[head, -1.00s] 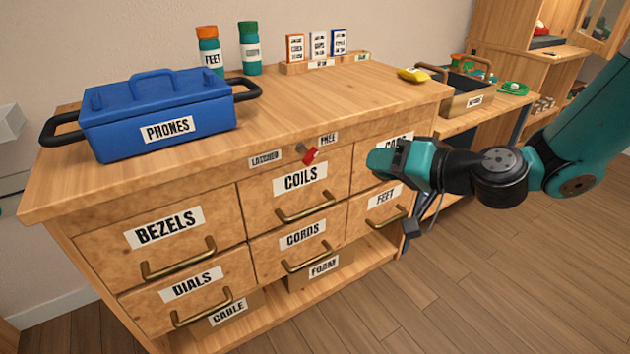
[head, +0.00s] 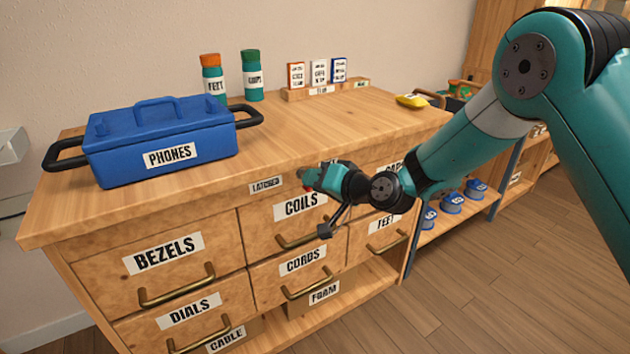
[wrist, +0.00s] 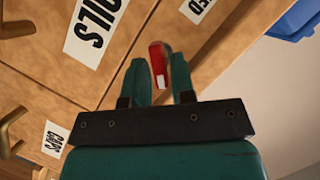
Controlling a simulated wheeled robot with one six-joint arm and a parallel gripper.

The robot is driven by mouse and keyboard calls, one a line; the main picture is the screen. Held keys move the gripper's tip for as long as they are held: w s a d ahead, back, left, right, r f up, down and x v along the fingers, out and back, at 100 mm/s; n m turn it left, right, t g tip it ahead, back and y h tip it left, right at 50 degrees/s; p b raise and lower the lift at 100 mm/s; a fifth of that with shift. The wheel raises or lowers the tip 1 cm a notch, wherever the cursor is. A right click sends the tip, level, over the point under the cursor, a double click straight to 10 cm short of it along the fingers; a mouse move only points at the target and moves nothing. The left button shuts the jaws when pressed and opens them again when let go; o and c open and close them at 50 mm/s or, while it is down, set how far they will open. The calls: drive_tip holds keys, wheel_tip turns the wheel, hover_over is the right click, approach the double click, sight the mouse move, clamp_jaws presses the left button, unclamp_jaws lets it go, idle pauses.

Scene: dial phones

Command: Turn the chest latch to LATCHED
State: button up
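The red chest latch (wrist: 158,62) shows in the wrist view between my gripper's (wrist: 158,60) two teal fingertips. The fingers are apart, with a narrow gap on each side of the latch. In the head view only a bit of red shows by my gripper (head: 303,178), which is at the front of the wooden chest (head: 212,206) just above the COILS drawer. The LATCHED label (head: 266,185) is left of the gripper there, and its end shows in the wrist view (wrist: 196,8). The FREE label is mostly hidden behind my gripper. The latch's exact angle is hard to tell.
The blue PHONES box (head: 160,140) stands on the chest top at the left. Bottles (head: 252,76) and a rack of small boxes (head: 318,90) stand at the back. Brass drawer handles (head: 310,285) stick out below my gripper. The front middle of the top is clear.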

drive_tip(key=shift+w+a+f, duration=0.15)
drive_tip(key=shift+w+a, duration=0.1)
drive_tip(key=shift+a, duration=0.1)
drive_tip(key=shift+c, duration=0.2)
clamp_jaws()
